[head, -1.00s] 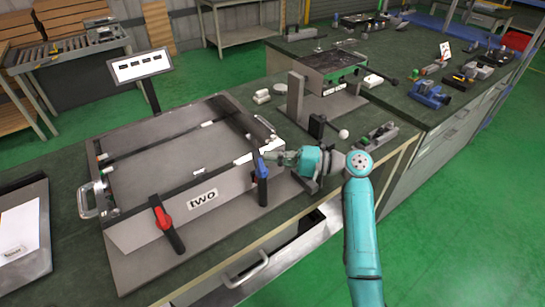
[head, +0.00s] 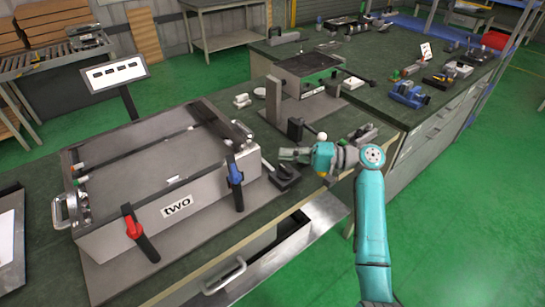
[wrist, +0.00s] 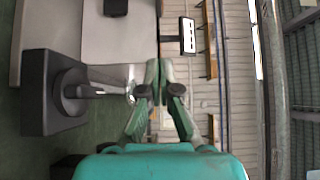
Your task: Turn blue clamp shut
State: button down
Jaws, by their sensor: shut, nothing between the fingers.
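The blue clamp (head: 235,172) stands near the right end of the front wall of the grey box marked "two" (head: 205,192). Its blue handle is roughly upright, with a dark part below. My gripper (head: 282,155) is to the right of the blue clamp, clear of it, above the table edge beside the box. In the wrist view my gripper's fingers (wrist: 158,88) are together with nothing held. I cannot clearly make out the blue clamp in the wrist view.
A red-handled clamp (head: 134,228) sits on the left of the box's front wall. A black clamp-like fixture (head: 284,177) lies just below my gripper. A black handle with a white ball (head: 298,130) stands behind it. An open drawer (head: 310,228) juts out in front.

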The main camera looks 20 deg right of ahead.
aim_at(233, 166)
jog(key=shift+s+d, duration=0.15)
jog(key=shift+d, duration=1)
jog(key=shift+s+f, duration=0.2)
jog(key=s+a+m+t+h, duration=0.35)
jog(key=s+t, duration=0.25)
jog(key=s, duration=0.2)
jog(key=s+a+x, duration=0.1)
jog(key=a+x, duration=0.1)
jog(key=x, duration=1)
jog(key=shift+s+a+m+h, duration=0.15)
jog(key=shift+a+m+h, duration=0.05)
jog(key=shift+m+h, duration=0.2)
jog(key=shift+g, duration=0.3)
